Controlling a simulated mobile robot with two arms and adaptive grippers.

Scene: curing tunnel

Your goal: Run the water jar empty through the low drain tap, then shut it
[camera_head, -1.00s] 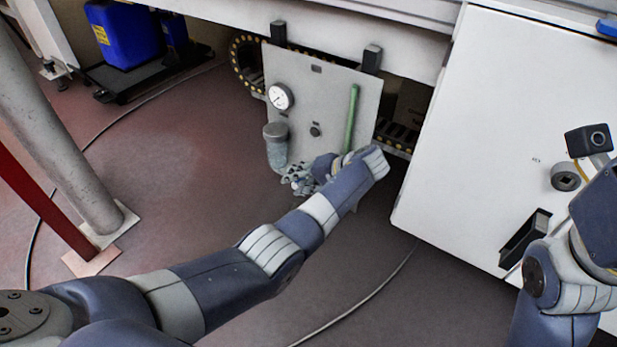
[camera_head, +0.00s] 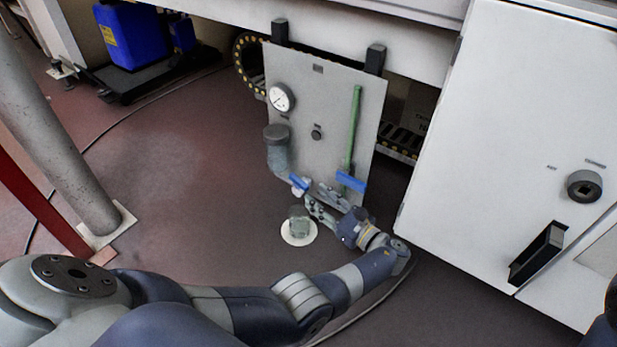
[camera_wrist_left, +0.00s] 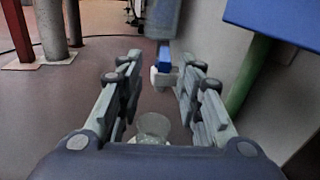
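The water jar (camera_head: 278,156), a grey-capped translucent bowl, hangs on the left of a grey panel. Its water level cannot be made out. The low drain tap (camera_head: 300,184) with a blue lever is at its lower end; the tap also shows in the left wrist view (camera_wrist_left: 162,78). A clear cup (camera_head: 299,222) stands on the floor below it, also in the wrist view (camera_wrist_left: 153,127). My left gripper (camera_head: 316,200) is open and empty, fingers pointing at the tap, which appears ahead between them. My right gripper is out of view.
A second blue handle (camera_head: 351,181) sits on the green pipe (camera_head: 353,130), close to my left gripper's right side. A gauge (camera_head: 281,98) is on the panel (camera_head: 330,95). A white cabinet (camera_head: 480,140) stands right.

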